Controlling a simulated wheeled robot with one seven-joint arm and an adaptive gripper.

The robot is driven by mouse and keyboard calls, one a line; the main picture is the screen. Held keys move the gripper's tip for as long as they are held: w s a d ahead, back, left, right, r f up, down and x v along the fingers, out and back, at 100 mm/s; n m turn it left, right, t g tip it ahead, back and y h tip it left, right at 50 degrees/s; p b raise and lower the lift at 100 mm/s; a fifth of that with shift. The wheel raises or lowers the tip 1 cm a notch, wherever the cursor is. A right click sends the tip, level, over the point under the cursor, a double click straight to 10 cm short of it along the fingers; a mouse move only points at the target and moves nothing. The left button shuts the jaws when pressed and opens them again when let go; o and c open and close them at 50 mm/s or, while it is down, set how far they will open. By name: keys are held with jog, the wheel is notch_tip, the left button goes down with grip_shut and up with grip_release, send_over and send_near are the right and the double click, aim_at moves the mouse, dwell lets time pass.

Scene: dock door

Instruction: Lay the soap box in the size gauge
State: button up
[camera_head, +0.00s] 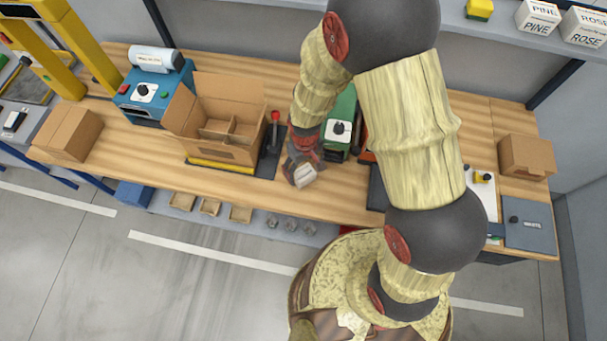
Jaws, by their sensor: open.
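My gripper (304,172) hangs over the front edge of the wooden bench, left of the picture's middle, pointing down. A small pale block (305,176) shows at its fingertips. It may be the soap box, but it is too small to be sure, and I cannot tell whether the fingers touch it. I cannot pick out the size gauge for certain. My arm covers much of the bench's middle and right, including part of a green device (342,125) with a black knob and of a red-orange thing beside it.
An open, divided carton (222,150) stands on a black and yellow base, beside a red-tipped lever (275,118). A blue labelling machine (152,95) and a closed carton (68,133) are at left. At right are another carton (526,156) and a grey waste lid (530,224).

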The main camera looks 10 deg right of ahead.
aim_at(304, 173)
notch_tip(304, 173, down, 4)
jog(key=shift+a, duration=0.15)
jog(key=shift+c, duration=0.7)
jog(key=c, duration=1.4)
